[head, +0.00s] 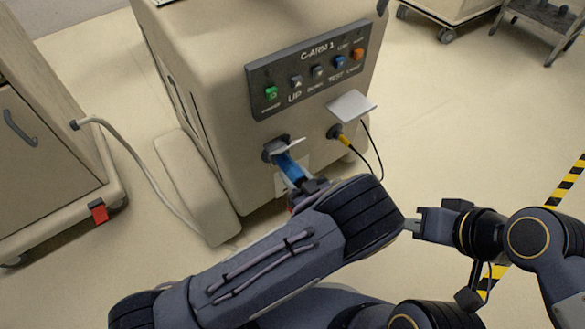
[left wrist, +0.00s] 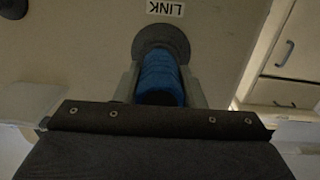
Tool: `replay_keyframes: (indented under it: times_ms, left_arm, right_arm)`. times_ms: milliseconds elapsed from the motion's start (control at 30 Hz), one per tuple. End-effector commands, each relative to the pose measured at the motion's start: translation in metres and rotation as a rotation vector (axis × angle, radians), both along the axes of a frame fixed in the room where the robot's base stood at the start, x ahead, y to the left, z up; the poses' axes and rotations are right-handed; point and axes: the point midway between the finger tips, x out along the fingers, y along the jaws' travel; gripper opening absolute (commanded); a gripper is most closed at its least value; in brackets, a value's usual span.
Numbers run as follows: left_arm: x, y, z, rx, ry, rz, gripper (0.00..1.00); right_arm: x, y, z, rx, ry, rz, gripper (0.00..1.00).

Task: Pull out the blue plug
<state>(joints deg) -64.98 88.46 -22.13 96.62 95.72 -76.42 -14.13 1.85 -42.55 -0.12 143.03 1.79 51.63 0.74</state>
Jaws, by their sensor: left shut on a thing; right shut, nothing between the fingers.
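The blue plug (head: 289,167) sits at a dark round socket (head: 274,148) low on the front of the beige cart. In the left wrist view the blue plug (left wrist: 159,76) points into the dark round socket (left wrist: 161,41), under a label reading LINK. My left gripper (left wrist: 160,90) has a finger on each side of the plug and is shut on it. In the head view my left gripper (head: 296,180) is partly hidden by its own arm. My right gripper (head: 412,226) is shut and empty, at the right, away from the cart.
A yellow plug (head: 343,139) with a black cable sits to the right, under a raised light flap (head: 351,105). The control panel (head: 308,68) with several buttons is above. A cabinet (head: 45,130) on a wheeled base stands left, with a grey cable.

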Motion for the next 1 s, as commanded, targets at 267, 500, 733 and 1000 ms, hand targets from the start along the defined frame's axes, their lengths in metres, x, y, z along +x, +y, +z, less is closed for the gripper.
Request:
replay_keyframes:
  times_ms: [267, 500, 733, 1000]
  left_arm:
    - [0.003, 0.022, 0.01, 0.033, -0.032, 0.059, 0.0]
    - [-0.005, 0.017, 0.01, 0.032, -0.034, 0.06, 0.0]
    - [-0.012, 0.011, 0.011, 0.032, -0.034, 0.06, 0.03]
    - [-0.021, 0.004, 0.01, 0.03, -0.034, 0.058, 0.0]
  right_arm:
    - [0.0, 0.0, -0.001, 0.0, 0.0, 0.0, 0.0]
    - [0.0, 0.0, -0.001, 0.0, 0.0, 0.0, 0.0]
    - [0.0, 0.0, -0.001, 0.0, 0.0, 0.0, 0.0]
    - [0.0, 0.0, -0.002, 0.0, 0.0, 0.0, 0.0]
